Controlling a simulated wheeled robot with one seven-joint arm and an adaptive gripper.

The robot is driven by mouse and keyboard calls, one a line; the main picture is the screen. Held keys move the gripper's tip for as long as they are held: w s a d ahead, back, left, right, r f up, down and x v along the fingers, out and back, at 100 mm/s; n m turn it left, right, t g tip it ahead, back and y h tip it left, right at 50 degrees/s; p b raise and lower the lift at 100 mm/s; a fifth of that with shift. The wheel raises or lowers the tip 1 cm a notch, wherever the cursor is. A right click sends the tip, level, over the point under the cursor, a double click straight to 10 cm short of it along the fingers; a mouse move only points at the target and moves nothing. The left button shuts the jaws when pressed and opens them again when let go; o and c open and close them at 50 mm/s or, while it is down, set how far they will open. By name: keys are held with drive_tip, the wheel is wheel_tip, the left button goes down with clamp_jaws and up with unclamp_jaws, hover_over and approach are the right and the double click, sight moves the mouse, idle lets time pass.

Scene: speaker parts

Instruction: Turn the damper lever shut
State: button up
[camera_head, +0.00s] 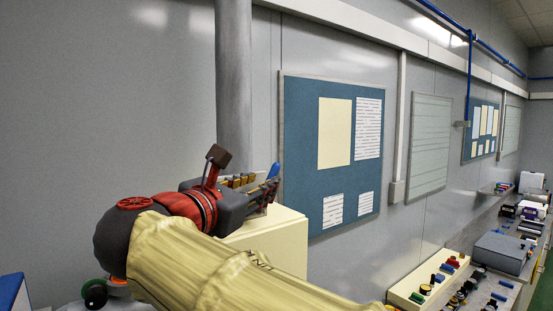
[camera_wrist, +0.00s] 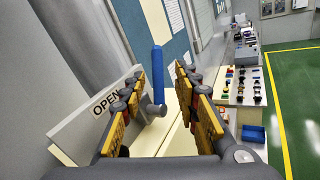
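The damper lever (camera_wrist: 157,75) has a blue handle standing roughly upright on a grey pivot. A grey plate (camera_wrist: 75,125) marked OPEN lies to its left in the wrist view. My gripper (camera_wrist: 160,85) is open, with one finger on each side of the lever in that view. Gaps show between the lever and both fingers, and I cannot tell how far the fingertips are from it in depth. In the head view the lever's blue tip (camera_head: 273,171) shows just beyond my gripper (camera_head: 262,188), which hides the pivot and plate.
A grey vertical duct (camera_head: 233,80) rises behind my gripper. A cream box (camera_head: 275,242) stands below it. A blue notice board (camera_head: 300,150) hangs on the wall. A bench (camera_head: 480,285) with several small parts runs along the right, with green floor (camera_wrist: 295,80) beyond it.

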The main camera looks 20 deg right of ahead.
sight(271, 175)
drive_tip(key=shift+w+d+r, duration=0.25)
drive_tip(key=shift+w+r, duration=0.15)
drive_tip(key=p+x, duration=0.1)
drive_tip(key=x, duration=0.5)
drive_tip(key=shift+w+d, duration=0.25)
drive_tip(key=shift+w, duration=0.05)
drive_tip(key=shift+c, duration=1.1)
clamp_jaws()
